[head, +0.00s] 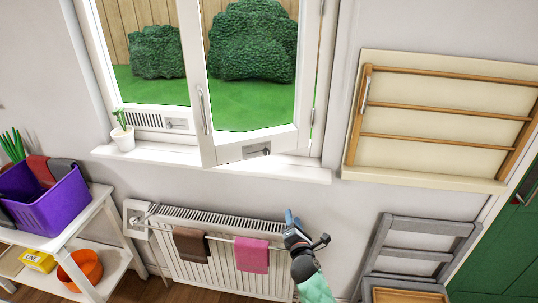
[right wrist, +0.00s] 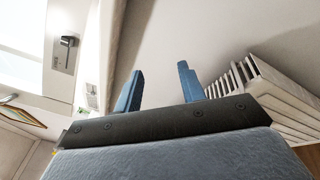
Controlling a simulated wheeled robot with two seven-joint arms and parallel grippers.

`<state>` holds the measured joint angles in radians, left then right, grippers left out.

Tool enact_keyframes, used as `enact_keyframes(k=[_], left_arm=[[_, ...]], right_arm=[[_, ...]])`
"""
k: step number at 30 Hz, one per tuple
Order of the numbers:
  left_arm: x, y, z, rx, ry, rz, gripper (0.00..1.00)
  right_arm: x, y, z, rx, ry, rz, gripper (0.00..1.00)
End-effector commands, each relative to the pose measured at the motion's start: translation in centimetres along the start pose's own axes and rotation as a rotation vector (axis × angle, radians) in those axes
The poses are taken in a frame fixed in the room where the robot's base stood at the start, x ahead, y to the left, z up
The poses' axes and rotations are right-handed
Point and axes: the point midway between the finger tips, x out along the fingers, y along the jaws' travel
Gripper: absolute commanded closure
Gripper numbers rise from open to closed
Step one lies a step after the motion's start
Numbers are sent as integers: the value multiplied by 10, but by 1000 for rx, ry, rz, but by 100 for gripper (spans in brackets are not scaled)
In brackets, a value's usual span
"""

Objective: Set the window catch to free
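The window's right sash (head: 253,144) stands swung inward over the sill. A small catch with a light plate and a dark lever (head: 258,152) sits on its bottom rail. A dark lever on a plate, apparently this catch, also shows at upper left in the right wrist view (right wrist: 68,42). I cannot tell its setting. A long upright handle (head: 202,110) is on the sash's left stile. My right gripper (head: 291,216) is below and right of the catch, in front of the wall above the radiator. Its blue fingers (right wrist: 160,88) are apart with nothing between them. My left gripper is out of view.
The white sill (head: 285,170) holds a potted plant (head: 122,137) at left. Below is a radiator (head: 205,265) with brown and pink cloths. A wooden drying rack (head: 440,85) hangs at right, above a grey folded chair (head: 425,226). A purple basket (head: 50,205) stands on shelves at left.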

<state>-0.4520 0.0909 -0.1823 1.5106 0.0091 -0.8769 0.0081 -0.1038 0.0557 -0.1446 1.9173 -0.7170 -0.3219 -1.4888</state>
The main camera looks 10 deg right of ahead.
Motion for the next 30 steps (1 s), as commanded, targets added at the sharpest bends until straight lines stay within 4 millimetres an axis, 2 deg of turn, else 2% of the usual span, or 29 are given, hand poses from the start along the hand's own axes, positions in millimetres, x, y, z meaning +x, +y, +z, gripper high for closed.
enact_keyframes(k=[1, 3, 6, 10, 14, 20, 30], left_arm=[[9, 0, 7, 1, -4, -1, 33], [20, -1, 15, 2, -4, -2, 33], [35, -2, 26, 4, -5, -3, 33], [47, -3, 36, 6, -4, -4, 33], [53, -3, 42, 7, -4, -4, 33], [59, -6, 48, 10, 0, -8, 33], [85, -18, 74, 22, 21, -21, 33]], right_arm=[[15, 28, 13, -124, -29, 75, 60], [29, 61, 26, -305, -72, 171, 60], [43, 101, 39, -532, -137, 279, 60], [53, 135, 48, -740, -206, 370, 60], [56, 151, 51, -839, -242, 410, 60], [66, 159, 53, -858, -248, 416, 60], [101, 178, 55, -853, -247, 415, 60]])
